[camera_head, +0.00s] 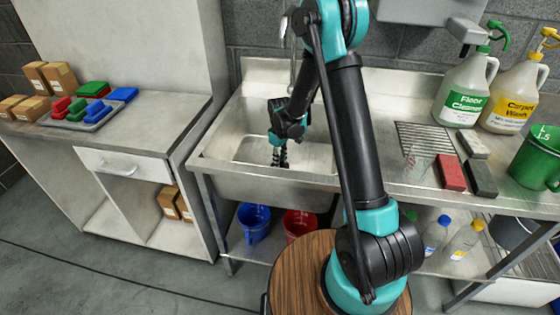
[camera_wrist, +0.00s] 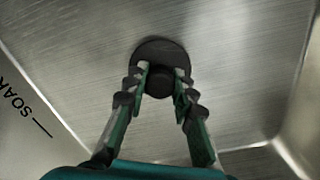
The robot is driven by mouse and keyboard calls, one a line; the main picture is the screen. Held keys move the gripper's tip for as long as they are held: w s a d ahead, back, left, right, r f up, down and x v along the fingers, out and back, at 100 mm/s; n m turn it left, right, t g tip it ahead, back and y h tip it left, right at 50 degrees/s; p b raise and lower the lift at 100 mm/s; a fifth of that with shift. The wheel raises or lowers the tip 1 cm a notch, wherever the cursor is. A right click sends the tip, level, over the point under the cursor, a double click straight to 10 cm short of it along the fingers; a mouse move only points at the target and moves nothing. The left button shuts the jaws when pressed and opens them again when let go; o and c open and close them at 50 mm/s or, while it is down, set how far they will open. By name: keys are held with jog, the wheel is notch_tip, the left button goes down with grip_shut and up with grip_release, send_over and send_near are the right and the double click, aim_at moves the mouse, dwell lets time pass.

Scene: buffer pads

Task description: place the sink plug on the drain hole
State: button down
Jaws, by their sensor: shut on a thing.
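The sink plug (camera_wrist: 160,47) is a dark round disc with a black knob in the middle. In the wrist view it is at the centre, with the metal sink floor (camera_wrist: 232,62) behind it. My gripper (camera_wrist: 160,75) is shut on the plug's knob, one finger on each side. In the head view my gripper (camera_head: 279,156) points down inside the sink basin (camera_head: 245,150); the plug is too small to make out there. No drain hole shows. Whether the plug touches the sink floor I cannot tell.
The basin walls surround my gripper; a wall marked "SOAK" (camera_wrist: 25,108) is at left in the wrist view. A tap (camera_head: 292,62) stands behind.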

jog(key=shift+f, duration=0.1)
jog(key=c, duration=1.3)
grip_release()
jog(key=shift+o, duration=0.2)
notch_tip(320, 180, up, 12)
